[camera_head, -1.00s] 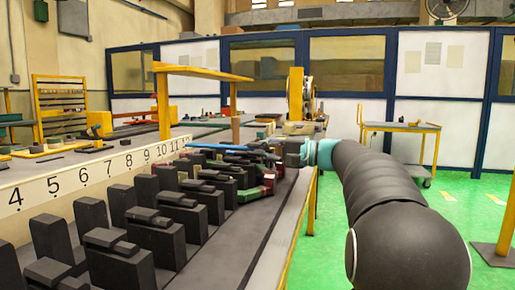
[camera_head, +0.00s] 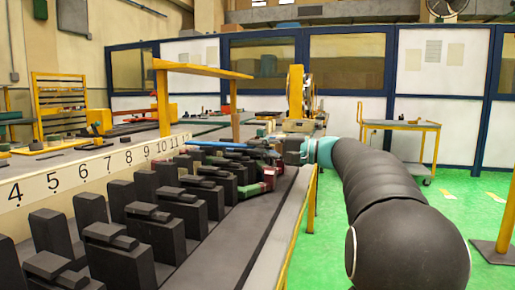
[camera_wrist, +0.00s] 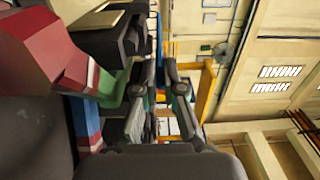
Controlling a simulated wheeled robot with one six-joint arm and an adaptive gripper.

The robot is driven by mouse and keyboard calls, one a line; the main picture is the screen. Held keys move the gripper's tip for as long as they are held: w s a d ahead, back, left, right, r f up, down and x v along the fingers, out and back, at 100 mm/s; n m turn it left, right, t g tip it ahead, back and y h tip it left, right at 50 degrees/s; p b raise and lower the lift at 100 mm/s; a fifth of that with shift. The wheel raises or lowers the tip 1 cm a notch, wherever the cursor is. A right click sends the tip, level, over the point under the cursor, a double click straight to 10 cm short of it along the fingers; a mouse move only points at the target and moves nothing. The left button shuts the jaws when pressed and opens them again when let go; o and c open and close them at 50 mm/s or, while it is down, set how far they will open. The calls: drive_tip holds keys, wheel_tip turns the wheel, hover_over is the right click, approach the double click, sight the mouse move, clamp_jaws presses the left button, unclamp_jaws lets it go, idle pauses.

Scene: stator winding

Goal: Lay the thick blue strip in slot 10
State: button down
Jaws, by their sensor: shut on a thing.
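The thick blue strip (camera_head: 218,144) shows in the head view as a thin blue length at the far end of the row of dark slot blocks, reaching left from my gripper (camera_head: 262,150). It lies close above the blocks near the labels 10 and 11; whether it touches them is unclear. In the wrist view my gripper (camera_wrist: 163,88) has its two fingers close together with a narrow blue piece between them, so it is shut on the strip. Slot 10 itself is hidden behind nearer blocks; its label (camera_head: 157,152) shows on the number rail.
Dark blocks with bars on top (camera_head: 150,220) fill the near row. A red and green piece (camera_wrist: 60,50) stands close to my fingers in the wrist view. A yellow frame (camera_head: 163,100) rises behind the rail. Green floor (camera_head: 345,245) is open at right.

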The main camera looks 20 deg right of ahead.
sight(258, 161)
drive_tip(key=shift+f+b, duration=1.05)
drive_tip(key=shift+f, duration=0.5)
drive_tip(key=c, duration=1.2)
unclamp_jaws()
drive_tip(key=shift+r+p, duration=0.4)
drive_tip(key=shift+r, duration=0.4)
drive_tip(key=shift+r, duration=0.15)
wheel_tip(258, 161, up, 8)
drive_tip(key=p, duration=0.6)
